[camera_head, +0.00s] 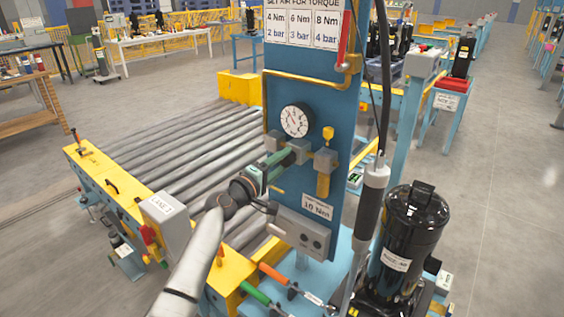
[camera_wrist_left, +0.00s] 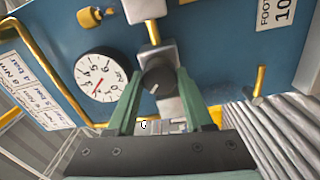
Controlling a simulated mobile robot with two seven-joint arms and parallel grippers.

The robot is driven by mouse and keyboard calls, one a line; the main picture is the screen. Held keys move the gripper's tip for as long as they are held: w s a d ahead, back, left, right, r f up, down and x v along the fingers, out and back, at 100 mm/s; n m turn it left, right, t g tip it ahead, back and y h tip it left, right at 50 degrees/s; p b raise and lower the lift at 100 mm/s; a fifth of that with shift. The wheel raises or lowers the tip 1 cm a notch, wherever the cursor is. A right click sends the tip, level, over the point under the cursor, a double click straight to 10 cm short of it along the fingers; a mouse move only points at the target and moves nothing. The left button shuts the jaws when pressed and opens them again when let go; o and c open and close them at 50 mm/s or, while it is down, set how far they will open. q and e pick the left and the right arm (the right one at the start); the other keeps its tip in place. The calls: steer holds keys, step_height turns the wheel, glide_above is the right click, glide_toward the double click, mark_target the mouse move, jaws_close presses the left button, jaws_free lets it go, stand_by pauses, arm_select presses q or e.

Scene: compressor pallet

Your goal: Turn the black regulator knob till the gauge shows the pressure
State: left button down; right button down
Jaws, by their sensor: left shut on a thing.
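The black regulator knob (camera_wrist_left: 158,77) sits on the grey regulator block on a blue panel (camera_head: 305,80). My left gripper (camera_wrist_left: 158,74) has its green fingers on both sides of the knob and is shut on it. In the head view the left gripper (camera_head: 288,158) reaches the panel from the lower left and mostly hides the knob. The round white gauge (camera_head: 295,120) is just above the gripper. In the wrist view the gauge (camera_wrist_left: 101,75) appears rotated, with a red needle; its exact reading is too small to tell. My right gripper is not in view.
A sign (camera_head: 303,23) pairs torques with bar values. A "10 Nm" card (camera_head: 317,207) is below the regulator. A roller conveyor (camera_head: 180,150) lies left. A black canister (camera_head: 410,240) and a hanging tool (camera_head: 370,205) stand right. Orange- and green-handled tools lie in front.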

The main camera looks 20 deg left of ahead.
arm_select(q)
steer(key=shift+c, duration=1.4)
jaws_free()
steer(key=v, duration=1.2)
steer(key=shift+s, duration=0.25)
steer(key=shift+f, duration=0.1)
steer(key=s+d+f+m+g+y, duration=0.1)
steer(key=s+f+m, duration=0.1)
steer(key=s+f, duration=0.35)
steer(key=s+d+f+m+g+y, duration=0.1)
steer(key=s+f+m+g, duration=0.1)
steer(key=f, duration=0.6)
steer(key=s+d+f+m+g, duration=0.1)
steer(key=s+d+f+m, duration=0.15)
steer(key=f, duration=0.35)
steer(key=s+d+f+m+g+y, duration=0.1)
steer(key=s+f+m, duration=0.3)
steer(key=s, duration=0.6)
steer(key=s+d+f+m+g, duration=0.2)
steer(key=s+d+f+m, duration=0.1)
steer(key=s+f, duration=0.5)
steer(key=shift+s+f+m+g+y, duration=0.35)
steer(key=shift+s+m+g+y, duration=0.1)
steer(key=shift+s, duration=0.6)
